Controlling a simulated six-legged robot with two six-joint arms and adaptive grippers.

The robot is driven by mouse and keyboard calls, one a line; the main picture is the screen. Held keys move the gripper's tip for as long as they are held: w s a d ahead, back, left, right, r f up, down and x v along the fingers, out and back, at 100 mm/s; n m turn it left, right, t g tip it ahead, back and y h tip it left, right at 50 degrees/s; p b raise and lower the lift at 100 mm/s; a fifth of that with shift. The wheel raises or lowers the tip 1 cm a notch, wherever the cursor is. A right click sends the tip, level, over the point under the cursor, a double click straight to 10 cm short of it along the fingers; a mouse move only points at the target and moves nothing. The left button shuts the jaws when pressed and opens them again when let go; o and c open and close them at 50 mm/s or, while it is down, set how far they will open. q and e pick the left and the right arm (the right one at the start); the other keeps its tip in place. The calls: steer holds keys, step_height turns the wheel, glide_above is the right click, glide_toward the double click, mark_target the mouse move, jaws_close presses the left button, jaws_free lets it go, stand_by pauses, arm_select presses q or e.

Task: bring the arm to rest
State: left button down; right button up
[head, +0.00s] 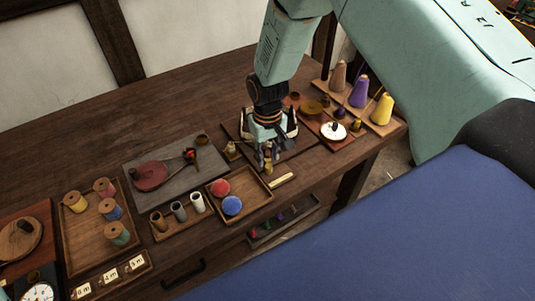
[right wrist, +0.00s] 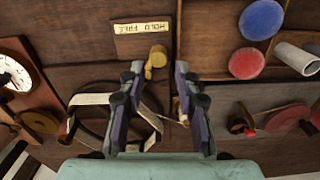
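My right arm comes down from the top in the head view. A small brass-coloured piece (right wrist: 156,60) shows near the fingertips, beside a lettered yellow plate (right wrist: 140,28). I see no finger closed on it; whether it touches one is unclear. My left gripper is in neither view.
Small cups (head: 179,211), a spool tray (head: 73,238) and a dark red disc (head: 150,176) lie left. Thread cones (head: 359,92) stand right. The rear left bench is clear.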

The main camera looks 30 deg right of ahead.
step_height(320, 180, up, 2)
steer(key=shift+r+p, duration=0.15)
steer(key=shift+p, duration=0.55)
steer(key=shift+s+f, duration=0.15)
steer(key=shift+f, duration=0.15)
steer(key=s+a+f, duration=0.2)
steer(key=s+f, duration=0.5)
steer(key=s, duration=0.7)
steer(key=s+a, duration=0.1)
steer(key=s, duration=1.7)
step_height(320, 180, down, 17)
steer(key=b, duration=1.7)
steer(key=shift+w+b, duration=0.3)
steer(key=shift+w, duration=0.05)
